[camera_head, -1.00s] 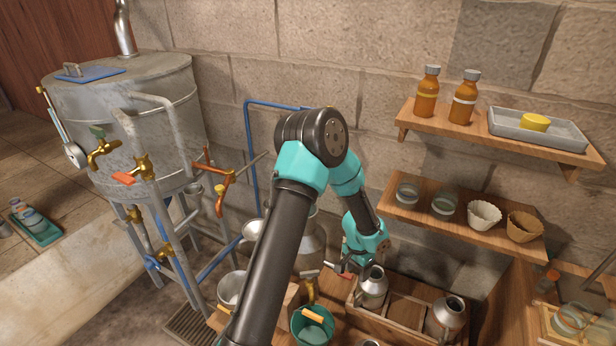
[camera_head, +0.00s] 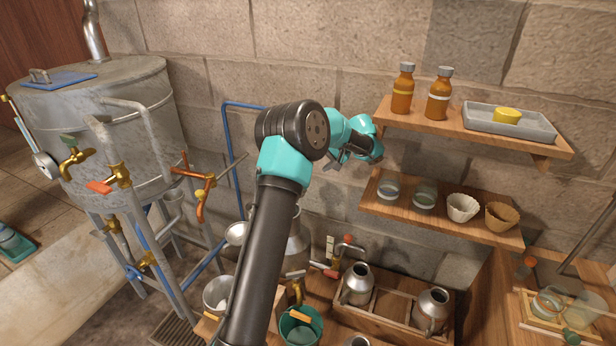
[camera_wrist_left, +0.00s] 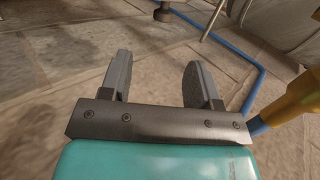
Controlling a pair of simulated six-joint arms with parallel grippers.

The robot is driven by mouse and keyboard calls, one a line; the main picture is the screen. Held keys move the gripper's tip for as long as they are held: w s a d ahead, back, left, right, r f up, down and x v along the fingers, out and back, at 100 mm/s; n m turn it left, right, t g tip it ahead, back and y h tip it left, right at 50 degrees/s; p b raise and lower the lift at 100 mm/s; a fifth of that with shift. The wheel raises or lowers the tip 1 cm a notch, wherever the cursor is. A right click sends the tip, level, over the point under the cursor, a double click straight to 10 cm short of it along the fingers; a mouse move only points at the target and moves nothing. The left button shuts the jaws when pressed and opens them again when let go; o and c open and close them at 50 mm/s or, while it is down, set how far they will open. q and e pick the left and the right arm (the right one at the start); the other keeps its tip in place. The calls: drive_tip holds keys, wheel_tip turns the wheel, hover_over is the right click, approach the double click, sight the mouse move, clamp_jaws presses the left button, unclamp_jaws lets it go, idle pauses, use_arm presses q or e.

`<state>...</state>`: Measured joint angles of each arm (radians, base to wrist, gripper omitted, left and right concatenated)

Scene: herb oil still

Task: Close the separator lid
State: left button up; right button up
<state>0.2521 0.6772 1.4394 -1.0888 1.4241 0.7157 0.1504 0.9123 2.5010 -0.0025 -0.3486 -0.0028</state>
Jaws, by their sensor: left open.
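The separator appears to be the metal vessel (camera_head: 299,240) partly hidden behind my left arm in the head view. A round pale metal disc (camera_head: 236,233) shows at its left, beside my arm; it may be the lid, tilted open. I cannot tell whether it is hinged to the vessel. My left gripper (camera_wrist_left: 157,78) is open and empty in the wrist view, with stone floor beyond its fingers. In the head view my left wrist (camera_head: 362,146) is raised near the wall, above and right of the vessel, apart from it. My right gripper is not in view.
A large still (camera_head: 100,120) with taps stands at left. Shelves with amber bottles (camera_head: 403,90), jars and filters are at right. Metal cans (camera_head: 357,284) stand in a wooden crate, with a green bucket (camera_head: 301,328) nearby. A blue pipe (camera_head: 230,150) runs behind my arm.

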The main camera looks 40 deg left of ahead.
use_arm(q)
drive_tip(key=shift+a+r, duration=0.1)
drive_tip(key=shift+r, duration=0.05)
drive_tip(key=x, duration=1.2)
idle(0.3)
clamp_jaws()
idle(0.4)
